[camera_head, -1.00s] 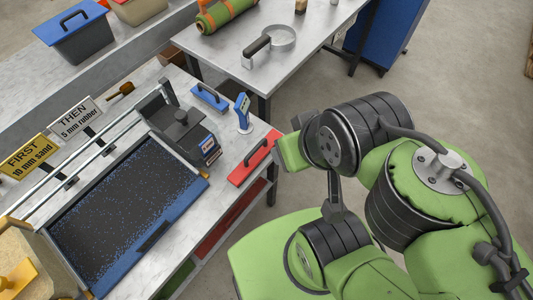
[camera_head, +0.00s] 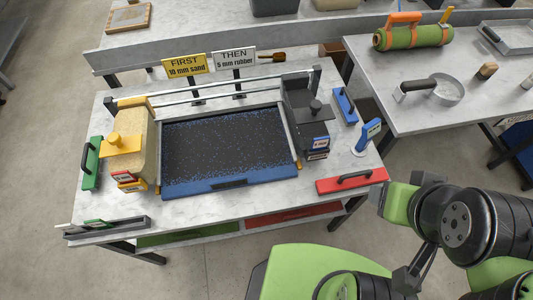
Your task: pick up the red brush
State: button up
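The red brush (camera_head: 351,181) is a long flat red block with a black handle on top. It lies on the front right corner of the grey worktable (camera_head: 215,206), close to the edge. A green and black part of my arm shows just right of the brush, and its end overlaps or nearly meets the brush's right end in the picture. I cannot tell whether they touch. The fingers of my gripper do not show in this view.
A tray of dark blue-speckled granules (camera_head: 228,143) fills the table's middle, with a yellow hopper (camera_head: 128,150) left and a dark hopper (camera_head: 305,118) right. A blue brush (camera_head: 345,106) and a blue-handled tool (camera_head: 368,134) stand behind the red brush. A green brush (camera_head: 92,163) lies far left.

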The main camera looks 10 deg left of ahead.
aim_at(358, 179)
jog(key=k+u, duration=0.2)
jog(key=u, duration=1.15)
jog(key=k+l+z, duration=0.15)
jog(key=z, duration=0.35)
jog(key=k+l+z, duration=0.1)
jog(key=l+z, duration=0.2)
jog(key=z, duration=0.2)
jog(key=i+u, duration=0.2)
jog(key=u, duration=0.15)
jog(key=i+u, duration=0.35)
jog(key=i+l+u, duration=0.1)
jog(key=u, duration=0.25)
